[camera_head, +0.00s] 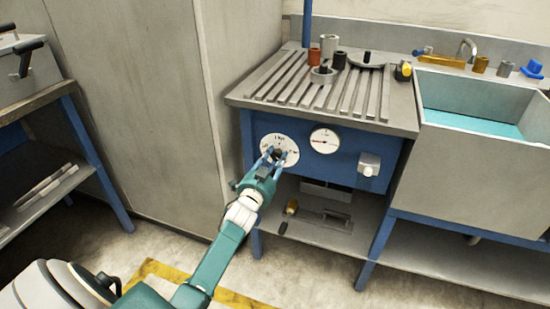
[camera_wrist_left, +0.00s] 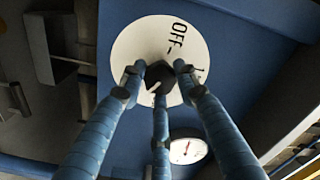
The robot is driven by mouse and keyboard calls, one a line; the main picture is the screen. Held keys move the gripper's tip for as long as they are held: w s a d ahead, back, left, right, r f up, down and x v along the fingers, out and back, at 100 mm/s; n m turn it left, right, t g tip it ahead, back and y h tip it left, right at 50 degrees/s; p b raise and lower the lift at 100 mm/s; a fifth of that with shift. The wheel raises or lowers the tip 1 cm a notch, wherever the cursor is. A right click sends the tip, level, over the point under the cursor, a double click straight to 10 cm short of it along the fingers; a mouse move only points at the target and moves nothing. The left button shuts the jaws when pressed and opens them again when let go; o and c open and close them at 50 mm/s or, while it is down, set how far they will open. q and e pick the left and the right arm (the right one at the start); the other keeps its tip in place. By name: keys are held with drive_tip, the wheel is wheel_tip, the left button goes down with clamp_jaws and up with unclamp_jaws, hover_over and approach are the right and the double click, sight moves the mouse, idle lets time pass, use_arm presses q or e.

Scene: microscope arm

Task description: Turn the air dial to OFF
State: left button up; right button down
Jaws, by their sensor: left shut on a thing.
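The air dial is a dark knob (camera_wrist_left: 159,73) on a round white plate (camera_wrist_left: 131,45), which carries the lettering OFF (camera_wrist_left: 177,33). A short white mark on the knob shows on its lower left side, away from OFF. In the head view the white plate (camera_head: 290,142) is on the left of the bench's blue front panel. My left gripper (camera_head: 277,157) reaches it from below, and its three blue fingers (camera_wrist_left: 157,85) are shut around the knob. The fingers hide part of the knob and the lower lettering. My right gripper is not in view.
A white gauge (camera_head: 324,140) is right of the dial, and a valve knob (camera_head: 368,165) is farther right. The slatted bench top (camera_head: 400,110) holds cups and a disc. A sink (camera_head: 480,150) stands at right, a grey cabinet (camera_head: 140,100) at left.

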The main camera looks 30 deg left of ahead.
use_arm(q)
drive_tip(key=shift+f, duration=0.1)
drive_tip(key=o, duration=1.2)
drive_tip(key=shift+c, duration=0.2)
drive_tip(key=v, duration=1.2)
